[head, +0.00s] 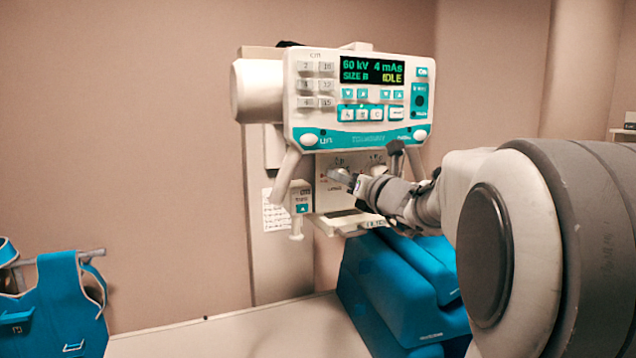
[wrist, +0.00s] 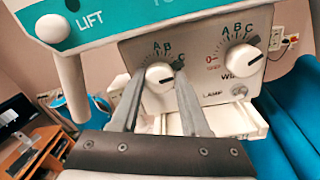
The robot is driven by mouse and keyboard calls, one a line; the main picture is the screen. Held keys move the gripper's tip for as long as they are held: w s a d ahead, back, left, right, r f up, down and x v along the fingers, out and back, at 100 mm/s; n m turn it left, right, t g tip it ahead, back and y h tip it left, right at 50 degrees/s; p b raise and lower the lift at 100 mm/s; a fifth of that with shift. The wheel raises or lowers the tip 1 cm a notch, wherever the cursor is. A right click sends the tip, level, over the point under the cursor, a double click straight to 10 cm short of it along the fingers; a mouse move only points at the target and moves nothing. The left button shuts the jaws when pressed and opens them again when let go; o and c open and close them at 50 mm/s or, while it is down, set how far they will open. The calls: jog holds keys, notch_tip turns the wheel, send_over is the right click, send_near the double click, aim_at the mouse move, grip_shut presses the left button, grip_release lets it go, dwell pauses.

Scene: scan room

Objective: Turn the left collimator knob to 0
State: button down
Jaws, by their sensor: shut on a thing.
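The left collimator knob (wrist: 159,77) is a round white dial on the beige collimator panel, under dark A, B, C marks. My gripper (wrist: 158,88) has one finger on each side of this knob and is shut on it. The fingers cover parts of its scale; I see no 0 beside it, and its setting is too unclear to read. The right knob (wrist: 243,59) stands apart to the right, with a red 0 at its left and A, B, C above. In the head view my gripper (head: 347,179) reaches the panel from the right and partly hides the knobs.
A control box (head: 358,100) above the panel displays 60 kV, 4 mAs, SIZE B, IDLE. Handles (head: 286,172) hang from it beside the panel. A blue padded seat (head: 395,290) stands below. A blue apron (head: 72,300) hangs at the far left.

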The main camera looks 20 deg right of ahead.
jog(key=shift+a+f+n+h+b, duration=0.1)
jog(key=shift+n+h+b, duration=0.25)
jog(key=shift+n+b, duration=4.75)
jog(key=shift+a+f+n+h+b, duration=0.1)
jog(key=shift+n+h+b, duration=0.2)
jog(key=shift+n+b, duration=4.7)
jog(key=shift+n+h+b, duration=0.35)
jog(key=shift+n+b, duration=3.3)
jog(key=shift+n, duration=2.85)
jog(key=shift+c, duration=2)
grip_release()
